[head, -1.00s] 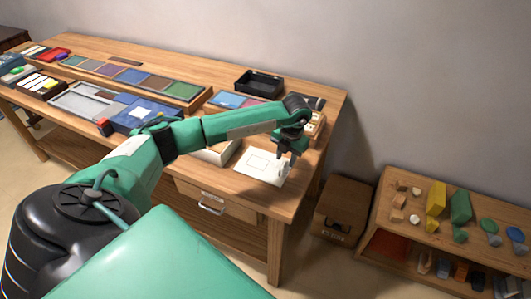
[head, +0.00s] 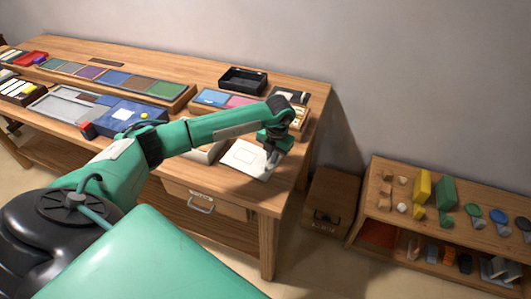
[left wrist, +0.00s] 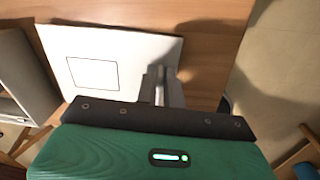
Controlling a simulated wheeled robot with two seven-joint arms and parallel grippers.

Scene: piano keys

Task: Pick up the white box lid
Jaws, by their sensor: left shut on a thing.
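The white box lid (head: 243,158) is a flat white square with a thin outlined square on it, near the right front corner of the wooden table. It also shows in the left wrist view (left wrist: 120,48), partly over the table top. My left gripper (head: 271,162) is at the lid's right edge and shut on it; its fingers show at that edge in the left wrist view (left wrist: 160,88). I cannot tell clearly whether the lid is clear of the table. My right gripper is not in view.
A black tray (head: 243,80), colored panels (head: 125,80) and a blue box (head: 130,114) lie on the table (head: 300,88). A low shelf (head: 440,230) with colored blocks stands at the right.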

